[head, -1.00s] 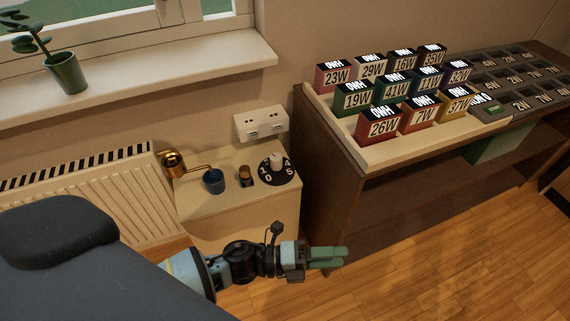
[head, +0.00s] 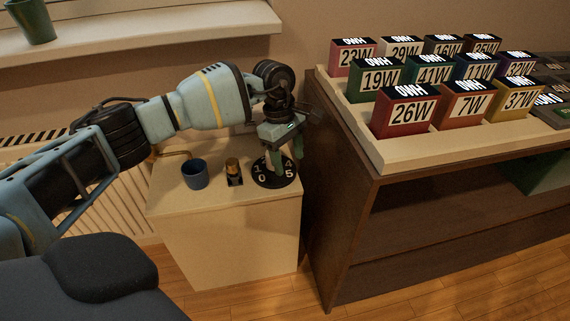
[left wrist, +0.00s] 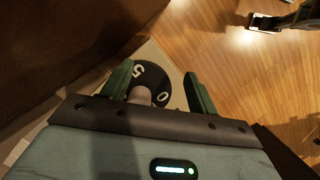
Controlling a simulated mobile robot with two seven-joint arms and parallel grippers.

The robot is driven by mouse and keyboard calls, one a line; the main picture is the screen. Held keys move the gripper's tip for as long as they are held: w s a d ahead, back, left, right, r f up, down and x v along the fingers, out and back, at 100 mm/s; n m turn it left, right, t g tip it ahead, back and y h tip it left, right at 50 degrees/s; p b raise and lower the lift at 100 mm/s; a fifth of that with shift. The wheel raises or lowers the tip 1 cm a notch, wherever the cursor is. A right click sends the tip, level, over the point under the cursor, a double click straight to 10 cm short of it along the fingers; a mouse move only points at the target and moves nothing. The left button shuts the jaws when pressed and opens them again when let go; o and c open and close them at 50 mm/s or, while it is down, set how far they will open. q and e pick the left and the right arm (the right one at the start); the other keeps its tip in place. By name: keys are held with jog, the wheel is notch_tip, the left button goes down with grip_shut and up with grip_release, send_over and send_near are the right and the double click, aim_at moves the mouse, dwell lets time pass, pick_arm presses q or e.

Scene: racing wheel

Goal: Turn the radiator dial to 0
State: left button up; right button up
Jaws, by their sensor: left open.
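The radiator dial (head: 262,176) is a black disc with white numbers on top of the beige cabinet; 1, 0 and 5 show on its near side. My left gripper (head: 284,170) points down over the dial, with its green fingers open around the pale centre knob. In the left wrist view the dial (left wrist: 155,78) shows 5 and 0, and the knob (left wrist: 140,95) sits between the open fingers of the left gripper (left wrist: 160,90). The knob is mostly hidden in the head view. I cannot tell whether the fingers touch it. My right gripper cannot be made out with certainty.
A blue cup (head: 195,174) and a small brass-topped piece (head: 234,170) stand left of the dial on the cabinet (head: 190,215). A brown shelf (head: 345,190) with several coloured wattage boxes stands close on the right. A white radiator (head: 110,195) is at left.

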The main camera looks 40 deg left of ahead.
pick_arm(q)
jog(key=a, duration=0.2)
jog(key=w+a+r+y+b, duration=0.1)
jog(key=a, duration=0.1)
jog(key=w+a+r+y, duration=0.1)
jog(key=a, duration=0.1)
jog(key=shift+w+a+r, duration=0.1)
jog(key=shift+a+r, duration=0.05)
jog(key=shift+r, duration=0.1)
jog(key=shift+a+r+y, duration=0.25)
jog(key=shift+y, duration=0.05)
jog(key=shift+d+f+b, duration=0.1)
jog(key=shift+f+b, duration=1.3)
jog(key=shift+f, duration=2.55)
pick_arm(e)
jog(key=f, duration=0.4)
jog(key=shift+s+d+f, duration=0.15)
jog(key=shift+d+f, duration=0.25)
pick_arm(q)
jog(key=shift+c, duration=0.2)
jog(key=c, duration=0.9)
pick_arm(e)
jog(key=shift+w+r, duration=0.15)
jog(key=shift+w, duration=0.4)
